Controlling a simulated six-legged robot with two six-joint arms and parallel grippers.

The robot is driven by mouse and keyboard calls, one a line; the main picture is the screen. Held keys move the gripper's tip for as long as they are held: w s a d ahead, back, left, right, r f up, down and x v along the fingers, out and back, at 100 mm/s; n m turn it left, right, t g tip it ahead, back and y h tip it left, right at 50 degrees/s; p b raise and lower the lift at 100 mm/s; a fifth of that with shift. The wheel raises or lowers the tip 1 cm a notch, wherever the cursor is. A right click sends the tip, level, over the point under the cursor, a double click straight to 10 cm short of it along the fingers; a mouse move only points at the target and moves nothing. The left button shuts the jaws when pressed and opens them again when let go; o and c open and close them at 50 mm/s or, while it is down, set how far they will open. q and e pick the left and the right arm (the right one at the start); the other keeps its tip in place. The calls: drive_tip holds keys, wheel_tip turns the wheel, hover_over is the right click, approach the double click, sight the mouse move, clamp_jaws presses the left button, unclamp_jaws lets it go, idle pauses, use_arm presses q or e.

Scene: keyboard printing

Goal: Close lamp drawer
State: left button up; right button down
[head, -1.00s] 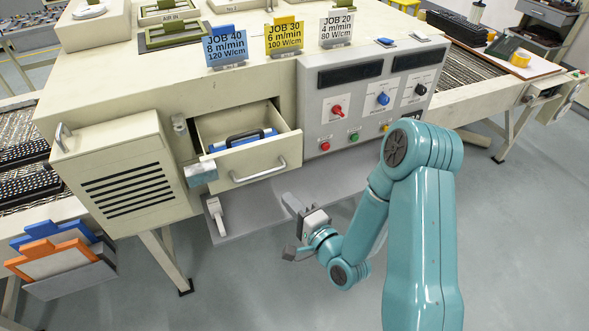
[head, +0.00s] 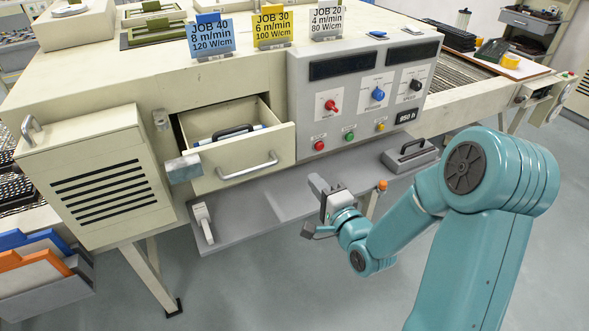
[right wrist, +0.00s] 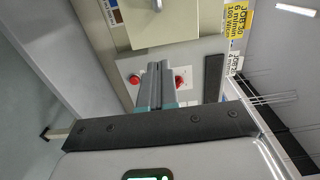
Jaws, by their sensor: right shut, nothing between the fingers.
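The lamp drawer (head: 232,165) is a cream drawer that stands open from the machine's front, with a silver bar handle (head: 248,168). A black-handled item (head: 232,132) lies inside it. In the right wrist view the drawer front (right wrist: 155,22) shows at the top. My right gripper (head: 320,187) is shut and empty, to the right of the drawer and lower, above the grey shelf. It also shows in the right wrist view (right wrist: 158,72), pointing toward the control panel, apart from the drawer. My left gripper is not in view.
The grey control panel (head: 348,115) with knobs and buttons stands right of the drawer. A grey shelf (head: 265,210) juts out below, holding a white-handled tool (head: 203,222) and a grey handled block (head: 410,155). A silver-blue block (head: 184,168) sits at the drawer's left edge.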

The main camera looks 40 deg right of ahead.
sight(289, 149)
drive_tip(key=p+x, duration=0.3)
drive_tip(key=x, duration=0.7)
drive_tip(key=shift+a+r+p, duration=0.1)
drive_tip(key=shift+r+p, duration=0.1)
drive_tip(key=shift+p, duration=0.2)
drive_tip(key=shift+w+d+f, duration=0.15)
drive_tip(key=shift+w+d, duration=0.1)
drive_tip(key=shift+w, duration=0.45)
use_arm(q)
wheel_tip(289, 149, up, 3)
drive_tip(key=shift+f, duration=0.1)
use_arm(e)
drive_tip(key=shift+a, duration=0.1)
